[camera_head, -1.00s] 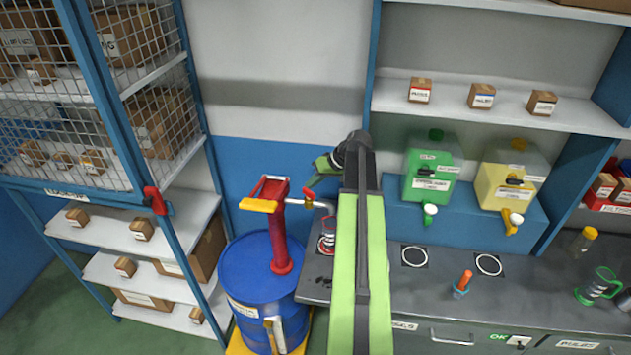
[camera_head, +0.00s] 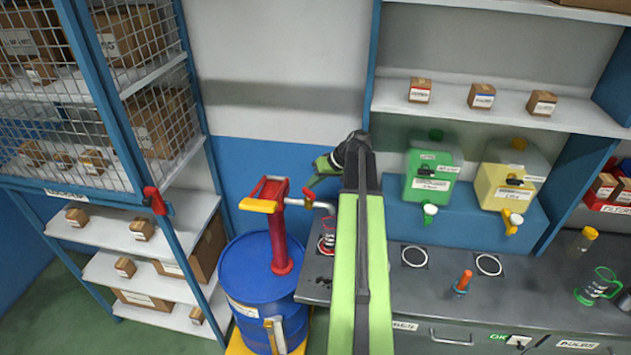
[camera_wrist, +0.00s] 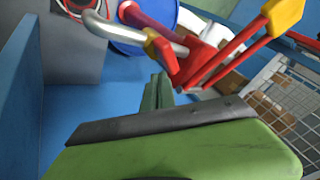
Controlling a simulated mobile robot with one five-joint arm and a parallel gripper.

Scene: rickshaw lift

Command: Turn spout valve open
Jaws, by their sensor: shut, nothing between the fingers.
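The red hand pump (camera_head: 280,230) stands on the blue drum (camera_head: 250,278), with a yellow-ended handle at its top left. A silver spout (camera_head: 324,206) leaves the pump to the right and bends down. The spout valve (camera_head: 308,193) is a small red lever on the spout; in the wrist view its red lever (camera_wrist: 167,60) sits by a brass-coloured fitting. My gripper (camera_head: 312,183) is shut and empty, just above and beside the valve lever. In the wrist view the green fingertips (camera_wrist: 157,92) lie just below the lever; I cannot tell whether they touch.
A clear vessel with red rings (camera_head: 328,242) stands under the spout on the grey counter (camera_head: 430,305). Green (camera_head: 432,172) and yellow (camera_head: 508,178) containers stand on a blue ledge at right. A mesh-fronted shelf (camera_head: 150,100) stands at left.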

